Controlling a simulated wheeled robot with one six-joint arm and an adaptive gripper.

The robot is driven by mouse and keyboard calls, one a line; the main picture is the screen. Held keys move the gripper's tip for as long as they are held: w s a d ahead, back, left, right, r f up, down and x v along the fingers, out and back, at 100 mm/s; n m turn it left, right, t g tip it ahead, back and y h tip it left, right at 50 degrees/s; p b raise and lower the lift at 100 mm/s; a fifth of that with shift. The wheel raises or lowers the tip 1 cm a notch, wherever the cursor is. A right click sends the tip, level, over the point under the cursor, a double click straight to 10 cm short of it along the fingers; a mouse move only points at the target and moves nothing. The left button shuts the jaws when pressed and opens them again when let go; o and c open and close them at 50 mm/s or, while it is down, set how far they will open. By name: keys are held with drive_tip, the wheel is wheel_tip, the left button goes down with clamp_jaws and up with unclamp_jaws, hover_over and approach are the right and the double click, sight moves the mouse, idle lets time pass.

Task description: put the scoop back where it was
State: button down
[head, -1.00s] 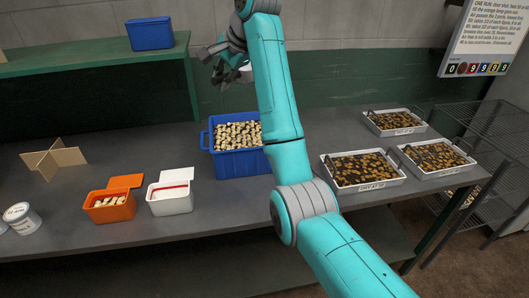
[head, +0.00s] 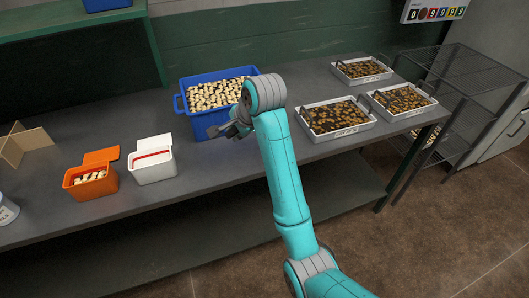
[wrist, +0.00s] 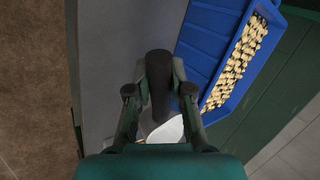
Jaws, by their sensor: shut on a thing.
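My gripper (head: 234,130) is low at the front side of the blue bin, just above the table. In the wrist view my gripper (wrist: 159,92) is shut on the dark handle of the scoop (wrist: 158,72). A white part of the scoop shows below the fingers, partly hidden by the gripper. In the head view the scoop is hard to make out. The blue bin (head: 208,124) is full of pale, short pieces and stands on the grey table (head: 218,169). The bin also shows right of the gripper in the wrist view (wrist: 207,52).
An orange box (head: 91,187) and a white box (head: 153,169) stand left of the bin, lids open. Several white trays of brown pieces, one at the front (head: 340,134), stand to the right. A wire rack (head: 470,85) is beyond the table end. Table before the bin is clear.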

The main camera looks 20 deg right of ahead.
drive_tip(key=f, duration=0.7)
drive_tip(key=s+f, duration=0.1)
drive_tip(key=f, duration=0.3)
drive_tip(key=shift+d, duration=0.15)
drive_tip(key=shift+f, duration=0.15)
drive_tip(key=c, duration=1)
unclamp_jaws()
drive_tip(key=shift+c, duration=0.2)
drive_tip(key=v, duration=1.2)
drive_tip(key=shift+s, duration=0.1)
